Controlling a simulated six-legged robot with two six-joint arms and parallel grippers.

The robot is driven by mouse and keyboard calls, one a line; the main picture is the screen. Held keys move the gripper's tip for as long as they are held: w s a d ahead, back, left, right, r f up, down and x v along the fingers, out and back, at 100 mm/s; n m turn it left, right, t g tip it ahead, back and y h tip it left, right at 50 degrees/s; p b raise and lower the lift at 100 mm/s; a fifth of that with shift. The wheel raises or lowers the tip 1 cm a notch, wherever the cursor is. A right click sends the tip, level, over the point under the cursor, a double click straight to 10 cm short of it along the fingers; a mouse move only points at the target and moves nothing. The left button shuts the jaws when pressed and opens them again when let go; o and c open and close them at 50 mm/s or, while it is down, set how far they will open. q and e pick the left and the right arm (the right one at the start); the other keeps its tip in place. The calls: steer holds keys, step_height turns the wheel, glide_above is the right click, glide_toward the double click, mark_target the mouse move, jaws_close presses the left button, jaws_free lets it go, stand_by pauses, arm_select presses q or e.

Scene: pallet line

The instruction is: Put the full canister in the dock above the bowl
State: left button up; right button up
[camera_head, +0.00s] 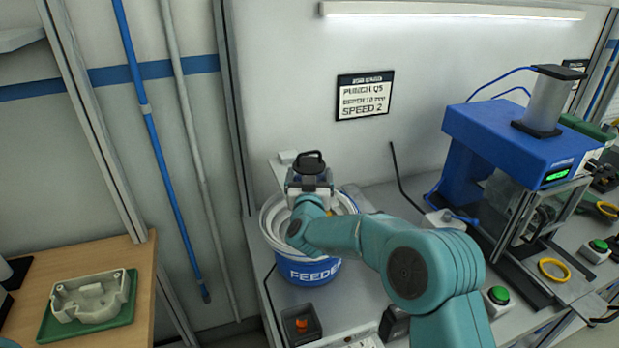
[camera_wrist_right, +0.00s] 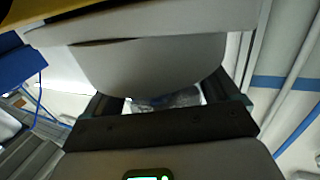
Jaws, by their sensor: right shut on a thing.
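My right gripper (camera_head: 309,190) is shut on a canister with a dark lid and handle (camera_head: 311,161), held upright above the blue feeder bowl (camera_head: 308,271) with its white rim. A pale bracket (camera_head: 287,157), perhaps part of the dock, shows just behind the canister by the wall. I cannot tell whether the canister touches or sits in it. In the right wrist view the dark fingers (camera_wrist_right: 165,102) stand either side of a pale body that fills the upper middle. The canister's lower part is hidden by my gripper and arm in the head view. My left gripper is out of view.
A blue press (camera_head: 515,140) stands on the bench at right, with a yellow ring (camera_head: 554,270) and green buttons near it. A wooden table at left holds a green tray (camera_head: 122,318) with a pale casting.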

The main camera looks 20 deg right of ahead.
steer(key=shift+w+f, duration=0.1)
steer(key=shift+f, duration=0.15)
steer(key=shift+d, duration=0.1)
steer(key=o, duration=1.2)
steer(key=shift+f, duration=0.2)
steer(key=shift+o, duration=0.2)
steer(key=shift+r, duration=0.35)
steer(key=b+v, duration=0.4)
steer(key=v, duration=0.8)
